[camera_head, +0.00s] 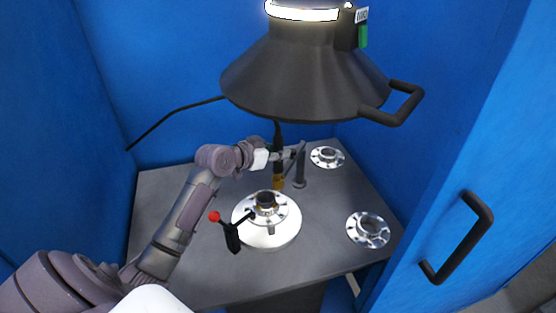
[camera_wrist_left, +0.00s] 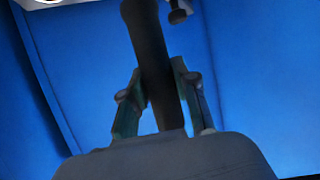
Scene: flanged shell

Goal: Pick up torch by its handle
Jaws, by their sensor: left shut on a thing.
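The torch (camera_head: 278,135) stands roughly upright at the back of the grey table, a thin dark shape with a brass-coloured lower part. My left gripper (camera_head: 284,156) reaches it from the left and is shut on its dark handle. In the left wrist view, the dark handle (camera_wrist_left: 150,45) runs between the two fingers of the gripper (camera_wrist_left: 158,85), slightly tilted. The fingers cover part of the torch in the head view. I cannot tell if its lower end touches its holder. My right gripper is not in view.
A white round turntable (camera_head: 283,237) with a flanged part (camera_head: 266,205) stands mid-table, beside a black clamp with a red knob (camera_head: 215,216). Two more flanges lie at the right (camera_head: 368,230) and back (camera_head: 327,157). A dark hood (camera_head: 300,75) hangs above; blue walls (camera_head: 165,60) enclose the table.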

